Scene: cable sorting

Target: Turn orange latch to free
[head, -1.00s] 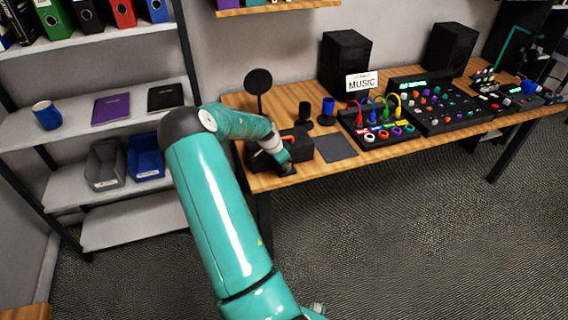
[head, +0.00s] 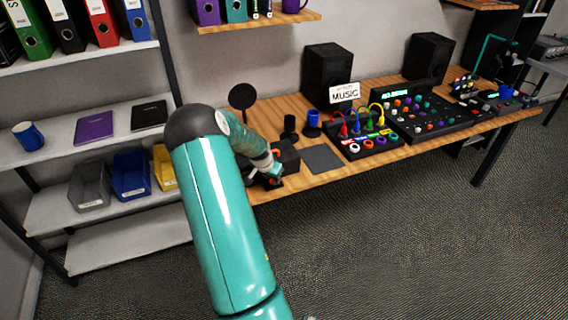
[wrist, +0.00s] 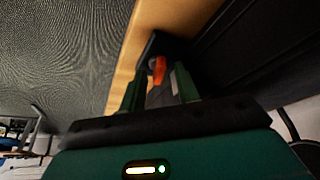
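The orange latch (wrist: 158,70) shows in the wrist view on a dark mount at the table's edge. My gripper (wrist: 160,88) is open, with one finger on each side of the latch and gaps visible between. I cannot tell whether either finger touches it. In the head view my gripper (head: 271,181) is low at the table's left front corner, beside a black box (head: 288,158). My own arm hides part of that corner, and the latch cannot be made out clearly there.
The wooden table (head: 330,178) holds a dark mat (head: 323,158), a cable panel (head: 366,145), a mixer (head: 425,112) and speakers (head: 329,75). A round black disc on a stand (head: 243,96) rises behind my forearm. Shelves with bins stand left. The front floor is clear.

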